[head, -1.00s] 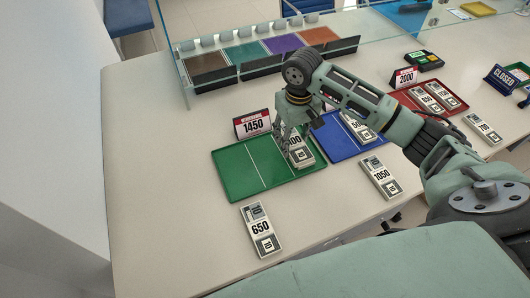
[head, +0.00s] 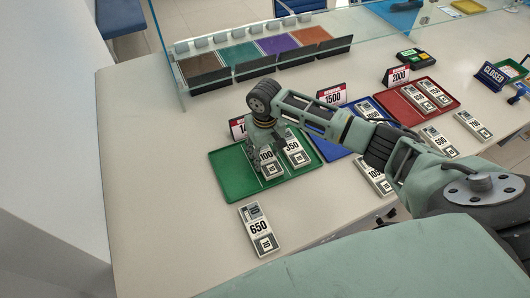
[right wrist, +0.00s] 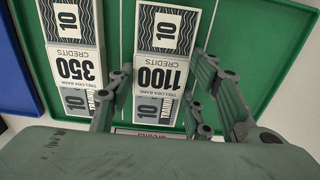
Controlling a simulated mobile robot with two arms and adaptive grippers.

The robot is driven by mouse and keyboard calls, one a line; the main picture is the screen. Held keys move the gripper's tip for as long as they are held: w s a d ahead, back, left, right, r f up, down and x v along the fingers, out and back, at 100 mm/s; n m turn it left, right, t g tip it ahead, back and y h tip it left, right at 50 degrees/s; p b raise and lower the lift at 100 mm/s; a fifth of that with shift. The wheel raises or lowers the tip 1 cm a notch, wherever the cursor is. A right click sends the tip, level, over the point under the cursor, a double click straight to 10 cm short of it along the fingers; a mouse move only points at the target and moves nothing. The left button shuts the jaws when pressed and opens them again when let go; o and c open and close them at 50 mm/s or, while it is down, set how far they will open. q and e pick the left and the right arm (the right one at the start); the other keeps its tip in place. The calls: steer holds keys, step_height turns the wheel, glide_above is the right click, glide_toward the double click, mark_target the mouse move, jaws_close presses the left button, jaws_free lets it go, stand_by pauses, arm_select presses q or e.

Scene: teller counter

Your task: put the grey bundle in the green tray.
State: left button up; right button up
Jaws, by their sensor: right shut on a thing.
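I cannot tell whether the bundle touches the tray floor. A grey bundle marked 350 (head: 296,150) lies in the tray just to the right; it also shows in the right wrist view (right wrist: 76,65). My left gripper is not in view.
A bundle marked 650 (head: 259,230) lies on the counter before the green tray. A blue tray (head: 325,147) and red tray (head: 450,103) stand to the right, with loose bundles near them. Price signs, such as 1500 (head: 331,95), stand behind. The counter's left side is clear.

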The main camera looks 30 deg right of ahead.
mark_target(265, 157)
steer(key=o, duration=1.2)
steer(key=shift+f, duration=0.1)
steer(key=shift+r, duration=0.5)
step_height(265, 157, up, 11)
steer(key=shift+r+b, duration=0.15)
steer(key=shift+b, duration=0.25)
